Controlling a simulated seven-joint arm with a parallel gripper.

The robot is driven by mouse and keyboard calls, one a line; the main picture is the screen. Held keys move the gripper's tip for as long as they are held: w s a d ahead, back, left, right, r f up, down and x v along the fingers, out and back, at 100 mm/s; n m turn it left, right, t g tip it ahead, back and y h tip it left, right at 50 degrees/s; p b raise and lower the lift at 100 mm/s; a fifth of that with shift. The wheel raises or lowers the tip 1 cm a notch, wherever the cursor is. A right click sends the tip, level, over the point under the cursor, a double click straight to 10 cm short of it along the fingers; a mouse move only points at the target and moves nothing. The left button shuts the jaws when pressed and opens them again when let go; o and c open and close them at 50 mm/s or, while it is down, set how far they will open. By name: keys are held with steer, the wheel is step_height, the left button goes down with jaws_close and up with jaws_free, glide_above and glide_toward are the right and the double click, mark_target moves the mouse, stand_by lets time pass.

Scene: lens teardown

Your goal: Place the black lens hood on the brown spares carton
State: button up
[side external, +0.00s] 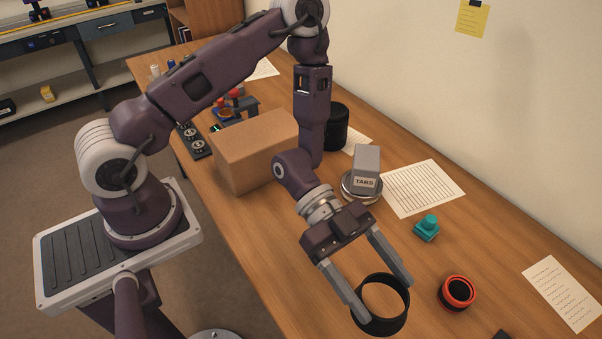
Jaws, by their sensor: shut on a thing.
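The black lens hood (366,323) is a thin dark ring near the front of the table in the side external view. My gripper (382,297) has its two grey fingers on opposite sides of the hood and is shut on it. I cannot tell whether the hood is clear of the table or touching it. The brown carton (243,163) stands on the table behind and to the left of my gripper. It is closed, and its flat top looks bare. My arm passes in front of its right end.
A black cylinder (338,127) stands behind my arm. A teal part (427,228) and a red-rimmed ring (457,293) lie at right. Paper sheets (424,188) lie near the wall.

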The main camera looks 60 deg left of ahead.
steer(key=w+a+r+n+t+y, duration=0.1)
steer(key=w+a+n+t+y, duration=0.1)
steer(key=w+n+t, duration=0.45)
steer(key=w+a+r+n+t+y, duration=0.15)
steer(key=w+t, duration=0.25)
steer(key=w, duration=0.6)
steer(key=w+a+r+n+t+y, duration=0.35)
steer(key=w+a+n+y, duration=0.75)
steer(key=a, duration=0.5)
steer(key=s+a+r+n+g+y, duration=0.1)
steer(key=s+a+n+g+y, duration=0.25)
steer(key=a, duration=0.35)
steer(key=s+a+r+n+g+y, duration=0.2)
steer(key=a+n+y, duration=0.25)
steer(key=a, duration=0.25)
steer(key=s+a+r+n+g+y, duration=0.1)
steer(key=s+a+n+g+y, duration=0.3)
steer(key=a, duration=0.3)
steer(key=n+g+y, duration=0.3)
steer(key=n+g, duration=0.4)
glide_above(262, 134)
steer(key=shift+h, duration=0.25)
step_height(262, 134, down, 8)
steer(key=shift+r, duration=0.1)
